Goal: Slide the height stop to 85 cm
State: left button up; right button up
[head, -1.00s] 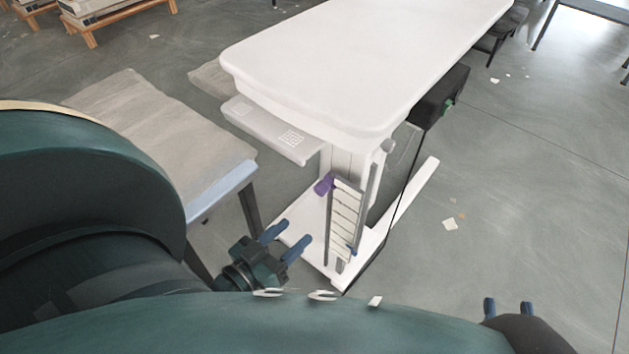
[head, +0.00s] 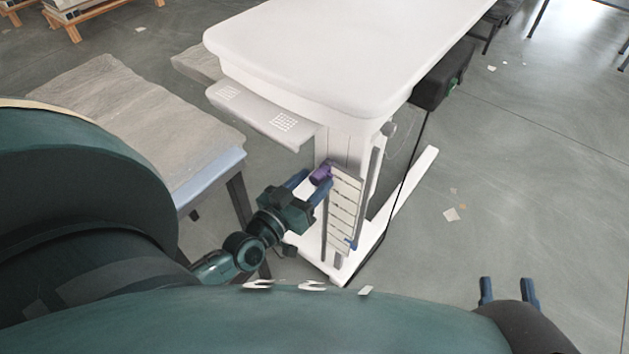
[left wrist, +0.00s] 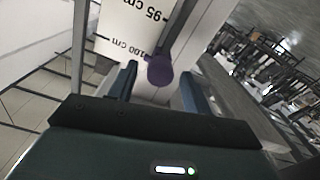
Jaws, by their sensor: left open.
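The height stop is a purple knob (head: 320,175) at the top of the scale strip (head: 345,210) on the white lift column. In the left wrist view the knob (left wrist: 160,71) sits by the "100 cm" mark, with "95 cm" further along the strip (left wrist: 122,38). My left gripper (head: 309,186) is open at the knob, its blue fingers on either side of it. In the left wrist view the knob appears between the fingertips (left wrist: 160,85); contact is not clear. My right gripper (head: 508,290) is open and empty at the lower right, well away from the column.
The white table top (head: 310,60) overhangs the column, with a grey panel (head: 262,112) under its edge. A black box (head: 440,85) with a cable hangs at right. Floor at right is mostly clear.

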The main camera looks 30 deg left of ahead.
pick_arm(q)
jog(key=shift+w, duration=0.7)
jog(key=shift+c, duration=0.6)
grip_shut()
